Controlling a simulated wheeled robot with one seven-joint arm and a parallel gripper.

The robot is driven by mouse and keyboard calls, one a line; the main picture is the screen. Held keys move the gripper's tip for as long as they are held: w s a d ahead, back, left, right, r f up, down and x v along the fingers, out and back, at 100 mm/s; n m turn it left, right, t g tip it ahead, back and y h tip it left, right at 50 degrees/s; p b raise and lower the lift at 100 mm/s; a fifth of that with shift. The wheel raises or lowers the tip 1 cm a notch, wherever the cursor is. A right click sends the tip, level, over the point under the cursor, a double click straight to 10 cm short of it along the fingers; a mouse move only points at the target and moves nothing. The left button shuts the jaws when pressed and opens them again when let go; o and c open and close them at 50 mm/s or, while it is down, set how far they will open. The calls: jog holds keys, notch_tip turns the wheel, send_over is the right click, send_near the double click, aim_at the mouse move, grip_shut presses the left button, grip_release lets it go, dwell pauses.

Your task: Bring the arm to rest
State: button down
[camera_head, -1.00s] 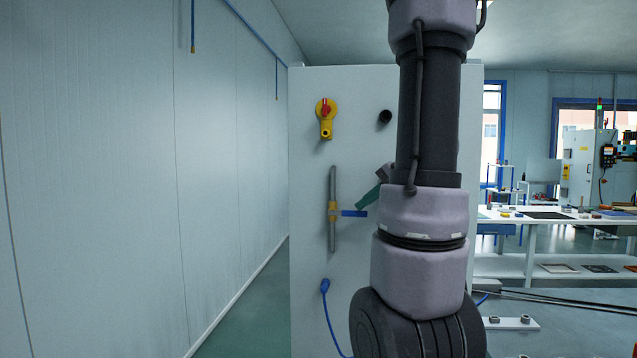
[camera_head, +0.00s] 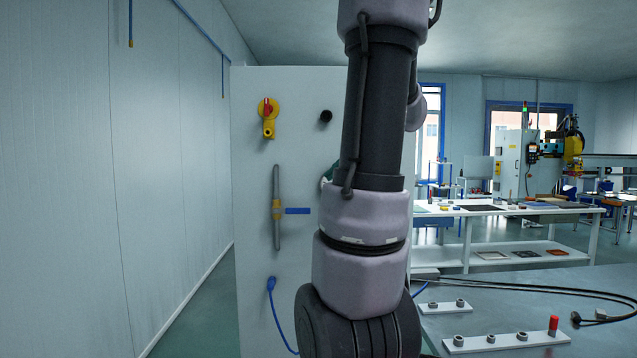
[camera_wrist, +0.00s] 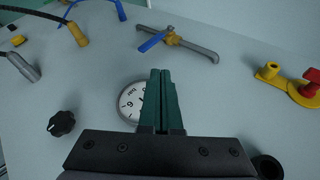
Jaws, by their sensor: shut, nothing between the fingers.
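My gripper (camera_wrist: 160,75) shows in the wrist view with its two green fingers together and nothing between them. It points toward the light panel (camera_wrist: 220,110), in front of a round dial gauge (camera_wrist: 130,101) that the fingers partly cover. In the head view my arm stands upright before the panel (camera_head: 255,180) and hides its right part. Only a small green bit of my gripper shows there, at the left edge of the arm.
The panel carries a red and yellow switch (camera_head: 267,117), a grey bar with a blue lever (camera_head: 277,208), a black knob (camera_head: 326,116) and a blue plug with cable (camera_head: 271,284). A bench (camera_head: 500,208) and a grey table (camera_head: 530,285) stand right. A wall is at left.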

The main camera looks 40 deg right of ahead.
jog(key=shift+v, duration=0.8)
jog(key=s+a+f+n+g+h, duration=0.1)
jog(key=s+a+n, duration=0.2)
jog(key=a, duration=1.1)
jog(key=s+a+f+n+h, duration=0.1)
jog(key=s+a+n, duration=0.3)
jog(key=a, duration=1)
jog(key=shift+s+f+g+h, duration=0.3)
jog(key=shift+f+g, duration=0.1)
jog(key=shift+f, duration=0.4)
jog(key=shift+a, duration=0.1)
